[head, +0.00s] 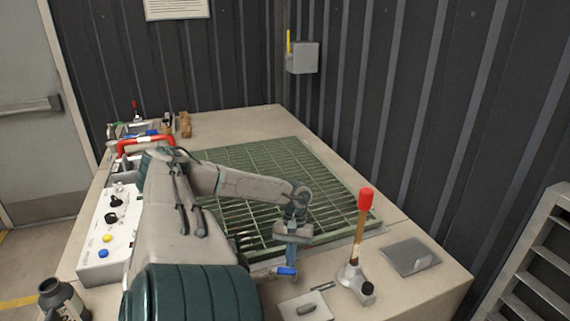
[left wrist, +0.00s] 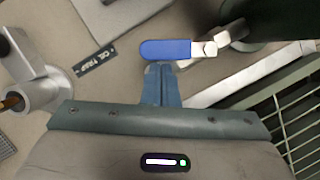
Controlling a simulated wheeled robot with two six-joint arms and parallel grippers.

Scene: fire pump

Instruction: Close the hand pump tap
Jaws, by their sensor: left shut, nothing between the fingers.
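The tap has a blue lever (head: 286,271) at the front of the bench, left of the hand pump (head: 354,280). In the left wrist view the blue lever (left wrist: 166,50) lies flat, pointing left from a metal fitting (left wrist: 207,48). My left gripper (head: 290,258) points down at the lever. In the left wrist view its blue fingers (left wrist: 158,72) are shut together and empty. Their tips are at the lever's near long edge; I cannot tell whether they touch. The pump's upright handle has a red grip (head: 365,199). My right gripper is not in view.
A green grating (head: 330,190) fills the middle of the bench. A control box (head: 107,225) with knobs and buttons stands at the left. A grey plate (head: 410,257) lies right of the pump. A small dark label (left wrist: 96,59) lies left of the lever. Ribbed walls stand behind.

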